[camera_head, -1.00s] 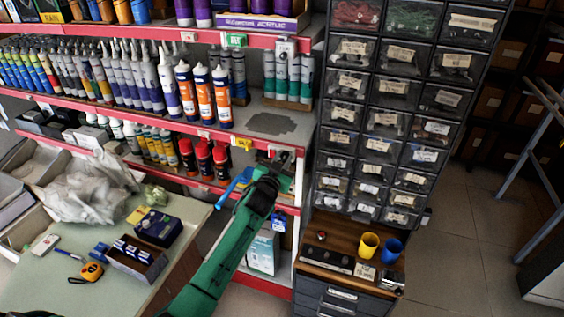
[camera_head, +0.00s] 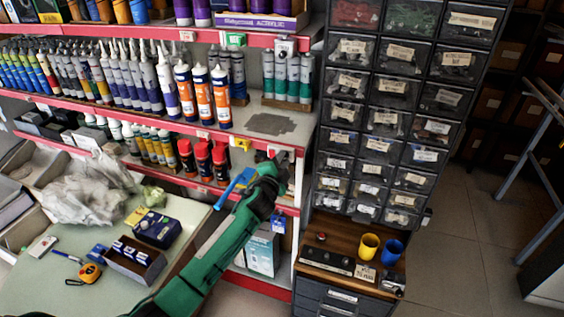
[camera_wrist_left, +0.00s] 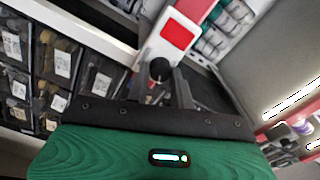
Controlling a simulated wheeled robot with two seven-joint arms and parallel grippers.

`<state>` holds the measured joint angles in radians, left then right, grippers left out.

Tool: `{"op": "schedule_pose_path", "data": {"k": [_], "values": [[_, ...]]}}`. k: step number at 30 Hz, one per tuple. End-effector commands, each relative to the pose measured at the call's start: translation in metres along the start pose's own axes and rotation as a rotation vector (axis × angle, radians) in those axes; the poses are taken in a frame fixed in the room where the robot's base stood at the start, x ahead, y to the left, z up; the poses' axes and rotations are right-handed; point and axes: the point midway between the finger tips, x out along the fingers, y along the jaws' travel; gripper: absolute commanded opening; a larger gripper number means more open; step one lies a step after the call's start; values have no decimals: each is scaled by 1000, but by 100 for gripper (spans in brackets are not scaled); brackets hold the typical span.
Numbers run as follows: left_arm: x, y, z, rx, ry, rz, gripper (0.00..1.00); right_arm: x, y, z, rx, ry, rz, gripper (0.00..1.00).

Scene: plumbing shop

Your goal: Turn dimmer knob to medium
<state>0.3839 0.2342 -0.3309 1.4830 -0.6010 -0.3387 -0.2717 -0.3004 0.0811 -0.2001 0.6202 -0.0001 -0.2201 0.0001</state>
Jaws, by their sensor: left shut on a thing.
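The dimmer is a white plate with a red square (camera_wrist_left: 176,36) in the left wrist view. Its round black knob (camera_wrist_left: 159,68) sits between the fingers of my left gripper (camera_wrist_left: 160,88), which is shut on it. In the head view my left gripper (camera_head: 282,159) is at the right end of the red middle shelf edge, by the shelf's upright. There the gripper and green wrist hide the knob. The knob's exact setting cannot be read. My right gripper is in neither view.
A shelf of tubes and cans (camera_head: 195,97) stands behind and left of the gripper. A dark drawer cabinet (camera_head: 385,120) stands close on the right. A blue item (camera_head: 236,184) hangs beside my wrist. A table (camera_head: 50,285) with small boxes is at the lower left.

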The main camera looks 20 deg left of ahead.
Motion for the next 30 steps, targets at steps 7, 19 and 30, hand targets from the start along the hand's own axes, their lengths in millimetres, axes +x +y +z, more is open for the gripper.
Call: {"op": "schedule_pose_path", "data": {"k": [7, 19, 30], "values": [[0, 1, 0, 195, 1, 2, 0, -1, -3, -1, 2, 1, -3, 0], [0, 2, 0, 367, 0, 2, 0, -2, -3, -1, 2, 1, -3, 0], [0, 3, 0, 389, 0, 3, 0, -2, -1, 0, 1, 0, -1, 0]]}}
